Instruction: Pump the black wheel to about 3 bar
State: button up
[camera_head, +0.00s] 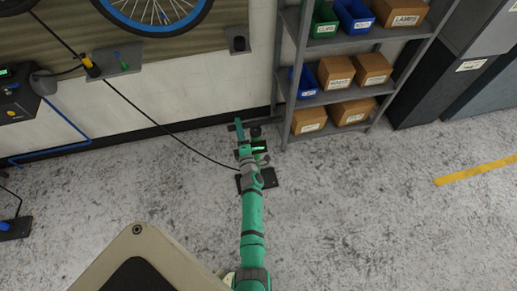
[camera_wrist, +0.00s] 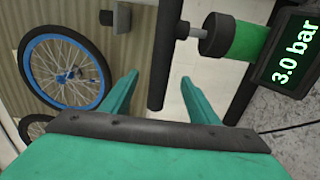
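The green floor pump (camera_head: 257,180) stands near the shelf foot; its base is dark. Its display (camera_wrist: 288,52) reads 3.0 bar in the wrist view, beside a green cylinder (camera_wrist: 236,40). A dark bar (camera_wrist: 165,50), seemingly the pump handle, passes between my fingers. My gripper (camera_wrist: 159,76) is open, its two green fingers apart with visible gaps to the bar. A second, mostly cut-off dark wheel (camera_wrist: 35,128) shows at the wrist view's left; I cannot tell whether it is the black wheel. The blue-rimmed wheel (camera_head: 155,12) has a dark tyre and hangs on the wall panel.
A grey shelf (camera_head: 292,85) with bins and boxes stands close right of the pump. Dark cabinets (camera_head: 435,80) stand farther right. The floor (camera_head: 370,220) at right is clear.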

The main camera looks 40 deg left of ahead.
jog(key=shift+d, duration=0.15)
jog(key=v, duration=0.8)
jog(key=shift+s+d+r, duration=0.15)
jog(key=shift+s+d, duration=0.05)
jog(key=shift+d, duration=0.15)
dwell(0.5)
